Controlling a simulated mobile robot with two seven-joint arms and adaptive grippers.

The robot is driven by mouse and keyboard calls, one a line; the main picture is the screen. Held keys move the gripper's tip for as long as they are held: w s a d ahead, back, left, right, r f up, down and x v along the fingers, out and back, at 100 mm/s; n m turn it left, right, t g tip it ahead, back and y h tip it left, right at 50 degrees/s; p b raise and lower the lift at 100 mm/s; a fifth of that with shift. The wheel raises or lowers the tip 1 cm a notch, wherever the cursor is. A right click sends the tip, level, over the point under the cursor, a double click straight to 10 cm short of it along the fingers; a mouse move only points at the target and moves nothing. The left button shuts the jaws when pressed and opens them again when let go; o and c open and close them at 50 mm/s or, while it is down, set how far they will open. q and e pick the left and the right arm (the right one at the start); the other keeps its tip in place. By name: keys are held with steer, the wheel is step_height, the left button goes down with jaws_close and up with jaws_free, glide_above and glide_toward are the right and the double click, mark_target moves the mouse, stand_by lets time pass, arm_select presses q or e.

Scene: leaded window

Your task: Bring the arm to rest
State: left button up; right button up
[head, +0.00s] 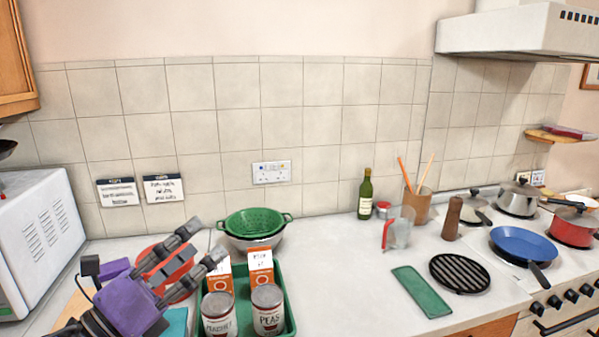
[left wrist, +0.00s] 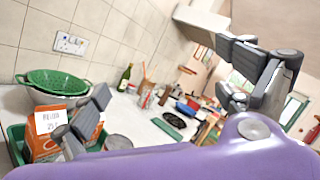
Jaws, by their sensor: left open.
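My left gripper (head: 203,248) is open and empty. It hangs above the counter at the lower left in the head view, over a red round item and beside the green tray. In the left wrist view its fingers (left wrist: 175,95) are spread wide with nothing between them. The purple wrist body is below them. My right gripper is in neither view.
A green tray (head: 289,306) with cans and orange boxes stands close to the left gripper. A green colander (head: 256,222) is behind it. A white microwave (head: 38,235) is at left. The counter's middle (head: 345,275) is clear. Pans and a stove are at right.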

arm_select(q)
steer(key=s+a+f+n+y, duration=0.2)
steer(key=a+f+n+y, duration=0.5)
steer(key=n, duration=0.3)
steer(key=s+a+f+n+y, duration=0.1)
steer(key=a+f+n+y, duration=0.4)
steer(key=f+n, duration=0.4)
steer(key=s+a+f+n+g+y, duration=0.2)
steer(key=s+f+n+g+y, duration=0.2)
steer(key=s+f+n+g, duration=0.7)
steer(key=s+d+f+n+g+h, duration=0.1)
steer(key=s+d+f+n+g, duration=0.15)
steer(key=s+f, duration=0.4)
steer(key=s+d+f+n+g+h, duration=0.1)
steer(key=s+d+f, duration=0.2)
steer(key=s, duration=0.7)
steer(key=s+d+f+n+g, duration=0.2)
steer(key=s+f, duration=0.3)
steer(key=s, duration=0.3)
steer(key=w+d+f+t+h, duration=0.1)
steer(key=w+d+f+t, duration=0.2)
steer(key=w+f+t, duration=0.4)
step_height(320, 180, down, 4)
steer(key=shift+w+d+r+t, duration=0.15)
steer(key=shift+w+d+t, duration=0.25)
steer(key=shift+w, duration=0.65)
